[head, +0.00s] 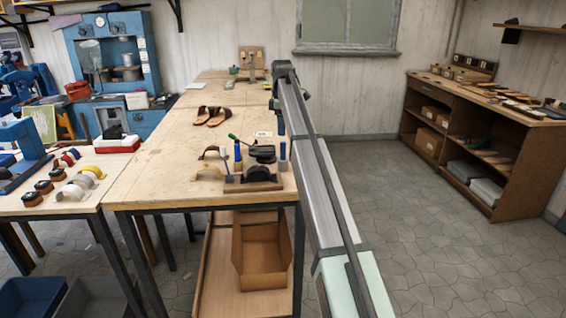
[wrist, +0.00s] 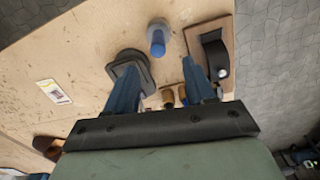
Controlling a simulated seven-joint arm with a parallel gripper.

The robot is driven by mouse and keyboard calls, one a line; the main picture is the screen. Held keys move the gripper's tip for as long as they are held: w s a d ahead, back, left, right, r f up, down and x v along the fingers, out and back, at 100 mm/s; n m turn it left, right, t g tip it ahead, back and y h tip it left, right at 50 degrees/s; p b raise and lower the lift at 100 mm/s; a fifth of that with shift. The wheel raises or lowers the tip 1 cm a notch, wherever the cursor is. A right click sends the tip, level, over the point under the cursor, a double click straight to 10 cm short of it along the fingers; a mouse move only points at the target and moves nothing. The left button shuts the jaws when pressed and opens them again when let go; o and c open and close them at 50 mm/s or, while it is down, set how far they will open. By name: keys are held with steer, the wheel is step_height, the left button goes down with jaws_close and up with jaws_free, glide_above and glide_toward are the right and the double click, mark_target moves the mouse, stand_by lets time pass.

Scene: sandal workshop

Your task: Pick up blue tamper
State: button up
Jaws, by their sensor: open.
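The blue tamper (wrist: 158,40), with a blue top and a grey round body, stands on the wooden workbench. In the wrist view it is above centre, just beyond the fingertips. In the head view it appears to be the small upright piece (head: 282,155) near the bench's right edge. My gripper (wrist: 160,75) is open and empty over the bench. Its two dark blue fingers are apart, and the tamper lies ahead of the gap between them. The left fingertip overlaps a black square-based tool (wrist: 128,68) in the wrist view; contact cannot be told.
A wooden block with a black curved piece (wrist: 210,50) is right of the tamper in the wrist view. Blue-handled tools (head: 238,155) and tan pieces (head: 208,172) stand nearby. Sandals (head: 212,116) lie farther back. The bench (head: 165,165) is clear at left.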

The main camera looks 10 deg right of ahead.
mark_target(283, 143)
steer(key=f, duration=0.9)
steer(key=shift+d+f, duration=0.15)
steer(key=shift+d, duration=0.1)
jaws_close()
